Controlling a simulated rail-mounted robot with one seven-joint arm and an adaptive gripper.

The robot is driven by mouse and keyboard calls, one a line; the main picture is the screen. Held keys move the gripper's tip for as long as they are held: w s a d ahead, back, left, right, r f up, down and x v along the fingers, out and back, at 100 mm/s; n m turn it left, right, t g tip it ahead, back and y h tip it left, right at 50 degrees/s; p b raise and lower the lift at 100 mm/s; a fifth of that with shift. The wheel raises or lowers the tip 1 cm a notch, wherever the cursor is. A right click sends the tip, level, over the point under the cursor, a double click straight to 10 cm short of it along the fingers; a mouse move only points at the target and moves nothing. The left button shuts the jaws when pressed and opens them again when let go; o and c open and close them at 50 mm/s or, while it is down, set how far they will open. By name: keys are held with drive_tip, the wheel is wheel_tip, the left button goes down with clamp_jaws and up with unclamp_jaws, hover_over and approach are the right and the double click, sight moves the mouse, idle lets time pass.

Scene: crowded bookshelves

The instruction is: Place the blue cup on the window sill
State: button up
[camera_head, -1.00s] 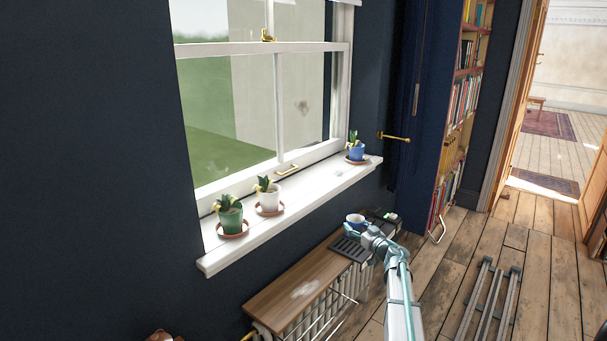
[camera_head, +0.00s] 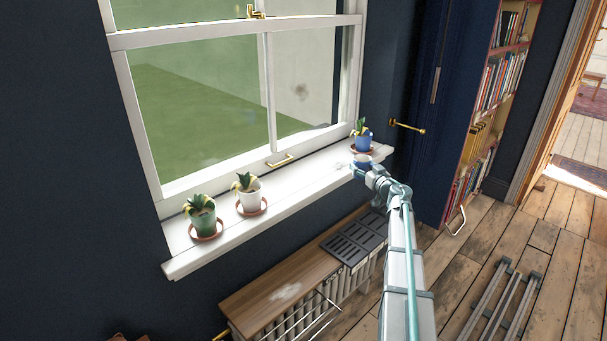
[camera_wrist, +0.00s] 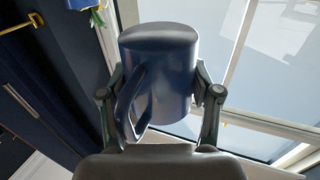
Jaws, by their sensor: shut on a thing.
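The blue cup (camera_wrist: 172,75) is between the two fingers of my gripper (camera_wrist: 160,95) in the wrist view, its handle toward the left finger. My gripper is shut on it. My gripper (camera_head: 362,170) is at the sill's front edge there. I cannot tell whether the cup touches the sill.
A blue pot (camera_head: 362,143) with a plant stands on a saucer behind the cup. A white pot (camera_head: 249,196) and a green pot (camera_head: 204,220) stand further left on the sill. The sill between the white pot and the cup is mostly clear. A wooden shelf (camera_head: 280,287) over a radiator lies below.

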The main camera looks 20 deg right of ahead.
drive_tip(key=w+a+f, duration=0.1)
drive_tip(key=w+a, duration=0.1)
drive_tip(key=w, duration=0.4)
drive_tip(key=w+a+p, duration=0.1)
drive_tip(key=w+a, duration=0.2)
drive_tip(key=w, duration=0.2)
drive_tip(key=w+a+f+p, duration=0.1)
drive_tip(key=w+a, duration=0.2)
drive_tip(key=w, duration=0.3)
drive_tip(key=shift+w+f, duration=0.3)
drive_tip(key=shift+w+a+f+p, duration=0.15)
drive_tip(key=shift+f+p, duration=0.15)
drive_tip(key=shift+f, duration=1.85)
drive_tip(key=shift+f, duration=0.1)
drive_tip(key=o, duration=1.3)
drive_tip(key=s+b, duration=0.2)
drive_tip(key=s, duration=1)
drive_tip(key=shift+d, duration=0.35)
